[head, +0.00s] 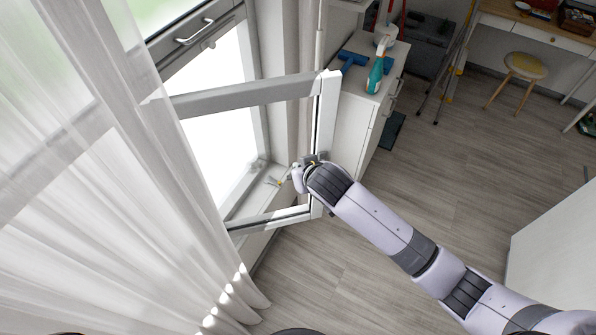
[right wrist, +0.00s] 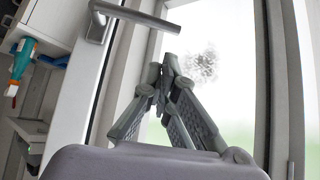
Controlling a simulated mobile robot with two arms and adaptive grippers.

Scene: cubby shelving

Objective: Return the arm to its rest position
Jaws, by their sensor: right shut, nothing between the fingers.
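My right arm (head: 375,222) reaches in from the lower right in the head view, its wrist at the edge of the open window sash (head: 328,110). In the right wrist view my right gripper (right wrist: 168,65) has its fingers together with nothing between them. The grey window handle (right wrist: 135,17) shows just above the fingertips, apparently apart from them, with the sash frame and bright glass behind. My left gripper is not in view.
A white cabinet (head: 358,108) with a spray bottle (head: 374,76) and a blue tool (head: 352,60) on top stands behind the sash. A sheer curtain (head: 110,210) hangs at the left. A stool (head: 525,66) stands at the back right. The wooden floor (head: 460,150) is largely clear.

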